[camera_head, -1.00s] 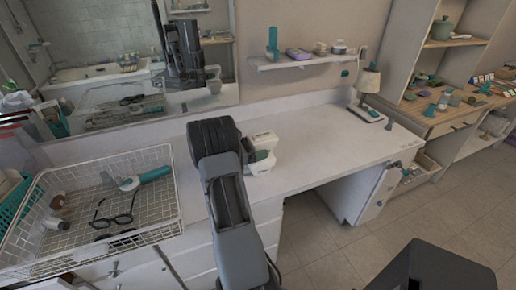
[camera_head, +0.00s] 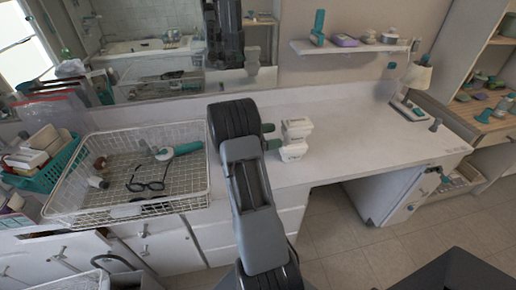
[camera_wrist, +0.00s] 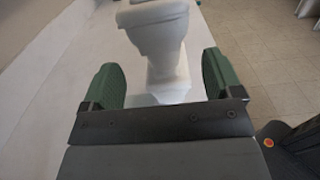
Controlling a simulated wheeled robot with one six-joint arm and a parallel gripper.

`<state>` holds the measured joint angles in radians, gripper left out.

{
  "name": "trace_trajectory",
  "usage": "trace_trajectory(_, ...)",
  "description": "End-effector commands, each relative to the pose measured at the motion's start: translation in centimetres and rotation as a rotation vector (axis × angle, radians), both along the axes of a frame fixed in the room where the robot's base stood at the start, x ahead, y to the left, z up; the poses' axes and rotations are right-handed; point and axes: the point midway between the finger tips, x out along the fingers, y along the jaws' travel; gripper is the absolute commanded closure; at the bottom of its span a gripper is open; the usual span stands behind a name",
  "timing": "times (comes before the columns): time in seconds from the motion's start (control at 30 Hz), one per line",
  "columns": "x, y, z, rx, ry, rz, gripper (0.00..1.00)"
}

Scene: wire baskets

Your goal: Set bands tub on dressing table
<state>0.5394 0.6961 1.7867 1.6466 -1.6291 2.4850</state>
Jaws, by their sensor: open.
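A white tub-like thing (camera_head: 295,138) with a dark label stands on the white dressing table (camera_head: 350,135); I take it for the bands tub, but cannot read the label. It looks like two wide parts with a narrower part between. My gripper (camera_head: 271,136) is open, its green fingertips just left of the tub in the head view. In the wrist view the white tub (camera_wrist: 158,32) rises ahead of and between the two fingers (camera_wrist: 160,75), with a gap on each side. My arm hides part of the table behind it.
A wire basket (camera_head: 90,205) with glasses (camera_head: 150,178) and a teal-handled item stands left of my arm. The tabletop between tub and lamp is clear.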

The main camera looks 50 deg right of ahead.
Motion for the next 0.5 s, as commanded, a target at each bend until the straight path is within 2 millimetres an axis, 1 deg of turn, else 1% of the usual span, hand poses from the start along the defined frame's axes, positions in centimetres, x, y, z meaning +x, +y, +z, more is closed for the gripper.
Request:
trace_trajectory(0.17,0.5,0.3,0.2,0.010,0.004,0.019,0.15)
trace_trajectory(0.27,2.2,0.3,1.2,0.065,0.034,0.133,0.15)
trace_trajectory(0.37,6.1,0.9,3.3,0.170,0.140,0.392,0.15)
trace_trajectory(0.4,8.2,1.8,4.4,0.213,0.217,0.536,0.15)
trace_trajectory(0.47,11.6,4.0,6.3,0.261,0.380,0.779,0.15)
trace_trajectory(0.5,13.7,6.2,7.5,0.276,0.520,0.949,0.15)
